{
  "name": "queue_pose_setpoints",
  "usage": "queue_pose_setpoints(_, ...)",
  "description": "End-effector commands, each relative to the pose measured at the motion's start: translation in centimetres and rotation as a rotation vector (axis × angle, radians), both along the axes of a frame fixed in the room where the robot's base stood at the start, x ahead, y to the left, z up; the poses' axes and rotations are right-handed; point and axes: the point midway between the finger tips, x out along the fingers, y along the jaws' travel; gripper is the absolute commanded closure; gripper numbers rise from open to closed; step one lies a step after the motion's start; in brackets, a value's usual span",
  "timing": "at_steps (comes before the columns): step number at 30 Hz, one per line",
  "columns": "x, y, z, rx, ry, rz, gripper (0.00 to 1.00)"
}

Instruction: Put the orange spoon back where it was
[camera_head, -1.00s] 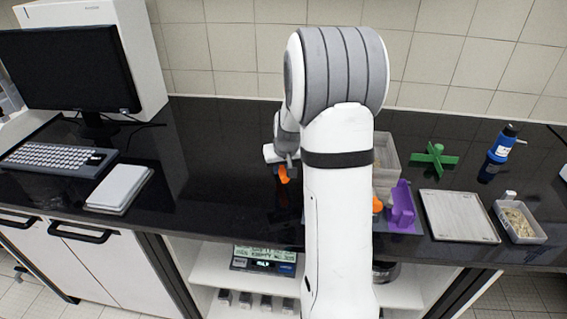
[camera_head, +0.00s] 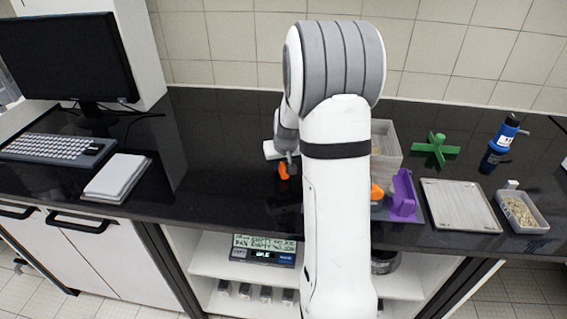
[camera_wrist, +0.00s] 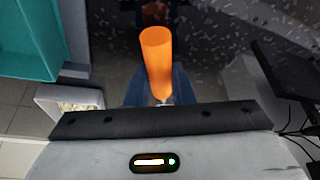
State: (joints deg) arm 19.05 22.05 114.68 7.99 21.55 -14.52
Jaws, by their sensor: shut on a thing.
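The orange spoon (camera_head: 284,171) hangs under my gripper (camera_head: 286,157) over the dark counter, left of my arm in the head view. In the wrist view its orange handle (camera_wrist: 157,62) stands between the fingers of my gripper (camera_wrist: 160,88), which are shut on it. The spoon's far end is hidden. A purple holder (camera_head: 403,195) stands on the counter right of my arm. Another orange piece (camera_head: 376,192) shows beside it, partly hidden by my arm, so I cannot tell what it is.
A grey bin (camera_head: 386,145), a green cross-shaped piece (camera_head: 436,149), a blue bottle (camera_head: 503,137), a flat tray (camera_head: 459,205) and a tub of grainy material (camera_head: 522,212) stand at right. A monitor (camera_head: 66,62), keyboard (camera_head: 58,148) and closed notebook-like slab (camera_head: 116,177) are at left. The left-middle counter is clear.

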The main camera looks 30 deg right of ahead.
Motion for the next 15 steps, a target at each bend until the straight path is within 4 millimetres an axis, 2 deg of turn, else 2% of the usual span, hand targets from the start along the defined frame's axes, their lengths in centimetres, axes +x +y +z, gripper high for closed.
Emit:
queue_pose_setpoints(11,-0.01,-0.05,-0.87,0.0,0.0,-0.001,1.0)
queue_pose_setpoints(12,-0.01,-0.05,-0.74,0.0,0.0,-0.001,0.76)
queue_pose_setpoints(15,-0.02,-0.06,-0.73,0.0,0.0,-0.001,0.68)
